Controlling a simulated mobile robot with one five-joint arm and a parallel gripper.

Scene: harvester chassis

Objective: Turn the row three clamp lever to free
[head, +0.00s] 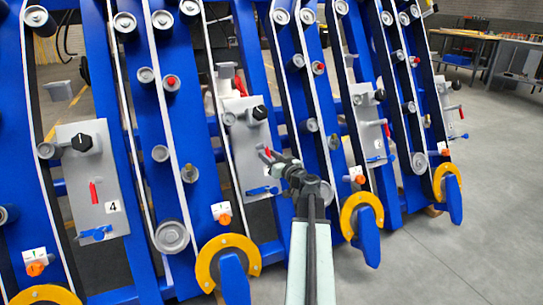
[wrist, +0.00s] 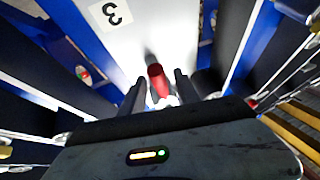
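The row three plate (head: 243,140) is a light grey panel in the middle of the head view. In the wrist view the plate (wrist: 150,30) carries a label with the number 3, seen upside down. The clamp lever has a red handle (wrist: 156,76), which lies between my two fingers in the wrist view. In the head view a bit of the red lever (head: 268,152) shows just beyond my gripper (head: 276,160). My gripper (wrist: 158,88) is open, with a finger on each side of the handle and gaps visible. The lever's base is partly hidden.
A black knob (head: 260,112) sits above the lever, and a blue lever (head: 262,190) sits below it. The row 4 plate (head: 92,165) with its own red lever is at left. Blue beams and rollers flank the plate. Open grey floor (head: 470,230) lies at right.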

